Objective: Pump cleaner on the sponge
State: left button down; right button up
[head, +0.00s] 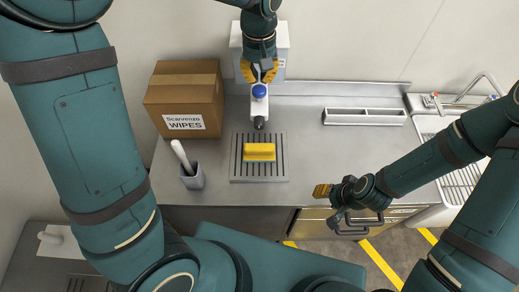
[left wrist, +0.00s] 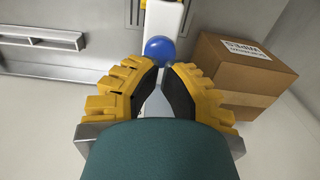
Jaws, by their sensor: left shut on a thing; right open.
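The yellow sponge (head: 260,152) lies on a slatted drain grate (head: 236,178) set in the steel counter. The white cleaner dispenser (head: 258,107) has a blue knob on top and a dark nozzle above the back part of the grate, just behind the sponge. My left gripper (head: 259,71) is at the dispenser from behind, shut on a pale narrow part behind the blue knob. In the left wrist view, this pale part (left wrist: 155,104) shows between the yellow fingers, with the blue knob (left wrist: 159,49) beyond them.
A cardboard box of wipes (head: 184,92) stands left of the dispenser. The counter right of the grate is clear.

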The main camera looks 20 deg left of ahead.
pick_arm(q)
jog(key=shift+r, duration=0.1)
notch_tip(320, 180, up, 4)
jog(key=p, duration=0.3)
jog(key=shift+r+p, duration=0.1)
jog(key=shift+p, duration=0.25)
jog(key=shift+r, duration=0.8)
pick_arm(e)
notch_tip(320, 180, up, 4)
jog(key=shift+d+r, duration=0.1)
jog(key=shift+r, duration=0.05)
